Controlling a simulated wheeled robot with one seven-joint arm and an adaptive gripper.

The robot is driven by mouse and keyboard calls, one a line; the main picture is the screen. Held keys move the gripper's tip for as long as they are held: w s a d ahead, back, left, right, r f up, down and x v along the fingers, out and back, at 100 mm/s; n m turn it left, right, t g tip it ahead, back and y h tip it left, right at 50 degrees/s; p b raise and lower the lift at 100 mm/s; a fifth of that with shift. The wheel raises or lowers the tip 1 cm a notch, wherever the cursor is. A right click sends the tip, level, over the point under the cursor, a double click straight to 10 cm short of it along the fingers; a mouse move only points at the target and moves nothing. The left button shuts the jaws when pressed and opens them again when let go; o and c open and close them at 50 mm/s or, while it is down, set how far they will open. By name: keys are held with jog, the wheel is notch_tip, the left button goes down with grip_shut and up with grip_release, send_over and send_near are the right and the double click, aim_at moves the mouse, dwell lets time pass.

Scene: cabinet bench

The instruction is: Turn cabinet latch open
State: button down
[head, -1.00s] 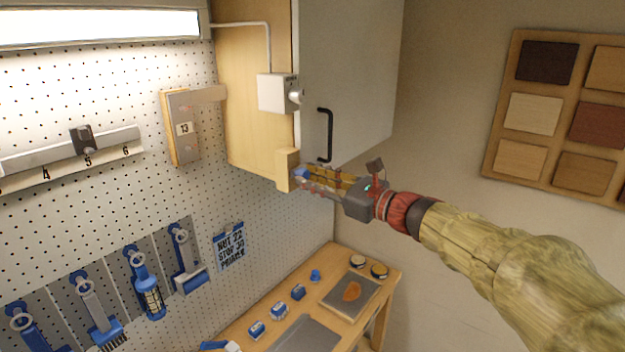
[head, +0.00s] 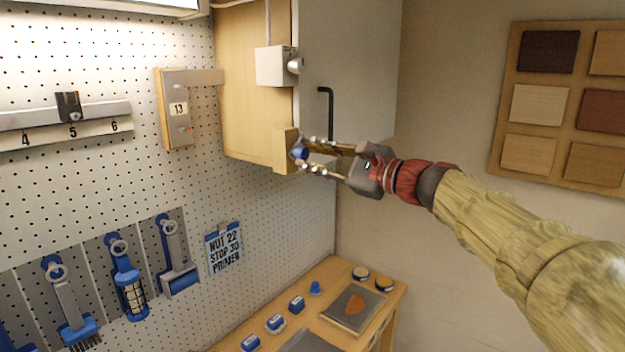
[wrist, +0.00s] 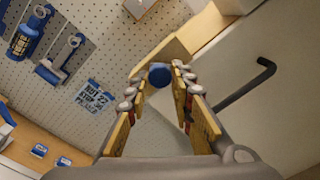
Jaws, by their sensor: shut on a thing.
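The cabinet latch has a blue knob (head: 299,152) on a wooden block (head: 284,150) at the cabinet's lower front corner. My gripper (head: 305,152) reaches it from the right and is shut on the knob. In the wrist view the blue knob (wrist: 160,75) sits between the two fingertips (wrist: 158,79). The fingers hide the knob's sides, so its turn angle cannot be told. The grey cabinet door (head: 350,70) with its black bar handle (head: 329,112) appears closed.
A white box with a round knob (head: 276,66) is on the cabinet side above the latch. A pegboard (head: 120,180) with hanging tools is at left. A bench (head: 320,275) with small blue items stands below. Wood samples (head: 565,100) hang at right.

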jog(key=n+b, duration=0.1)
jog(key=b, duration=0.1)
jog(key=n+b, duration=0.3)
jog(key=b, duration=0.1)
jog(key=shift+f+n, duration=0.3)
jog(key=shift+n, duration=0.1)
jog(key=n+b, duration=0.3)
jog(key=shift+w+b, duration=0.1)
jog(key=shift+b, duration=0.25)
jog(key=shift+r+n+b, duration=0.2)
jog(key=shift+n+b, duration=0.7)
jog(key=shift+n, duration=0.2)
jog(key=c, duration=1.5)
grip_release()
jog(key=shift+r, duration=0.1)
jog(key=shift+c, duration=0.2)
jog(key=v, duration=1.2)
